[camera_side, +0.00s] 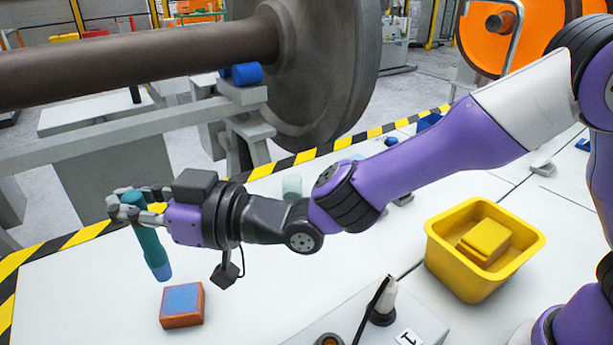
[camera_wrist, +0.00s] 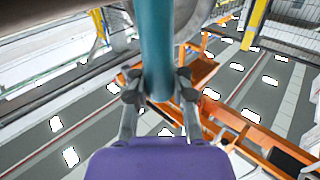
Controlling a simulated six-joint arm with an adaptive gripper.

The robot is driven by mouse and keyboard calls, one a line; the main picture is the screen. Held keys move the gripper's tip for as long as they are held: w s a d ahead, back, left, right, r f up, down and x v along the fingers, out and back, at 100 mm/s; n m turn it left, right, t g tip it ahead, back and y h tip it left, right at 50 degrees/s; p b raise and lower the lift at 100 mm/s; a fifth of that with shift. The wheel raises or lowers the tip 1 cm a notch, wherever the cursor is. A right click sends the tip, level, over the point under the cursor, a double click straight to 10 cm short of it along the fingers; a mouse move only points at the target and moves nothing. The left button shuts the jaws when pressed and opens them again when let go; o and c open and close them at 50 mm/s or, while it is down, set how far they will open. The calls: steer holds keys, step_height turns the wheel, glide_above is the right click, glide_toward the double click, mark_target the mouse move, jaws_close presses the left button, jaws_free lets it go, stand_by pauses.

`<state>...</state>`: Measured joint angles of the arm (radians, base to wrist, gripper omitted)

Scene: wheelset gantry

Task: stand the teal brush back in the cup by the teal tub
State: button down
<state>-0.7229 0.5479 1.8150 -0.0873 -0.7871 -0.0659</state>
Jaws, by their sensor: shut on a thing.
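The teal brush (camera_side: 152,250) is held by my gripper (camera_side: 135,200) at the left of the side view. Its fingers are shut around the upper part. The brush hangs slightly tilted above the white table, with a lighter blue lower end. In the wrist view the teal brush (camera_wrist: 157,45) runs between the fingertips (camera_wrist: 159,88). A small pale teal vessel (camera_side: 292,187) stands behind my arm and is partly hidden; I cannot tell if it is the cup or the tub.
A red-brown block with a blue top (camera_side: 182,305) lies below and right of the brush. A yellow bin (camera_side: 468,280) holding a yellow block stands at right. The large wheel and axle (camera_side: 140,62) rise behind the striped table edge.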

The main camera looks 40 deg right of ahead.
steer(key=w+d+r+m+t+h, duration=0.1)
steer(key=w+d+h, duration=0.1)
steer(key=w+d, duration=0.6)
steer(key=w+d+m+t+h, duration=0.1)
steer(key=w+d, duration=0.2)
steer(key=d, duration=1)
steer(key=w+d+r+m+t+h, duration=0.1)
steer(key=w+d+m+h, duration=0.1)
steer(key=w+d, duration=0.6)
step_height(320, 180, down, 11)
steer(key=s+d, duration=0.2)
steer(key=shift+r, duration=0.15)
